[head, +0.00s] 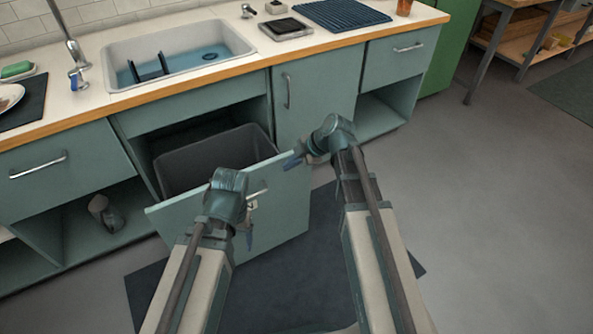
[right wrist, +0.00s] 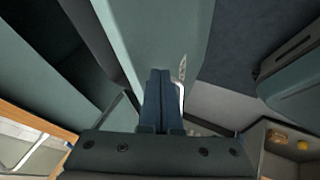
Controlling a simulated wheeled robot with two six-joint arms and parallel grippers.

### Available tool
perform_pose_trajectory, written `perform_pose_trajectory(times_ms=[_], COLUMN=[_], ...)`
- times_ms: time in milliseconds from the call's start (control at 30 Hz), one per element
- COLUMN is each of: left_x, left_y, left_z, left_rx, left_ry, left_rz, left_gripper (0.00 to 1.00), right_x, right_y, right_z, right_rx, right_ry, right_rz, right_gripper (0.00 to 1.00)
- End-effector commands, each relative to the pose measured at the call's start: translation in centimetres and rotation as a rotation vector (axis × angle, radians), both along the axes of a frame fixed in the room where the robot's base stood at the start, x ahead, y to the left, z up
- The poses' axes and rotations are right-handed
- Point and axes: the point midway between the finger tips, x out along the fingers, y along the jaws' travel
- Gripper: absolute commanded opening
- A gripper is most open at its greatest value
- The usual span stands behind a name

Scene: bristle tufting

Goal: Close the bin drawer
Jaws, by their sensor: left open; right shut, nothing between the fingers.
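The bin drawer (head: 284,197) is pulled out from the cabinet under the sink, with its teal front panel standing away from the opening. A dark grey bin (head: 205,160) sits inside it. My left gripper (head: 250,222) is open at the outer face of the panel, by a metal handle (head: 258,192) that my wrist partly hides. I cannot tell whether it touches. My right gripper (head: 291,161) is shut and empty at the panel's upper right corner. In the right wrist view, its closed blue fingers (right wrist: 160,95) overlap the teal panel (right wrist: 165,35); contact is unclear.
The counter holds a sink (head: 180,58) above the drawer. A closed cabinet door (head: 315,100) is right of the opening, and an open shelf with a grey item (head: 103,213) is at left. A dark mat (head: 290,280) lies below; open floor is at right.

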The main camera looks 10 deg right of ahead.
Motion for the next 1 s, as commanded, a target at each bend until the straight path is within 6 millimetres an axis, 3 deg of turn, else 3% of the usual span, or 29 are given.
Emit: perform_pose_trajectory(times_ms=[667,867,1000], left_x=[0.0,0.0,0.0], left_y=[0.0,0.0,0.0], left_z=[0.0,0.0,0.0], left_rx=[0.0,0.0,0.0], left_ry=[0.0,0.0,0.0], left_rz=[0.0,0.0,0.0], left_gripper=[0.78,0.78,0.78], right_x=[1.3,3.4,5.8], right_y=[0.4,1.0,1.8], right_z=[0.0,0.0,0.0], right_rx=[0.0,0.0,0.001], right_ry=[0.0,-0.001,-0.002], right_rz=[0.0,0.002,0.002], right_gripper=[0.0,0.0,0.0])
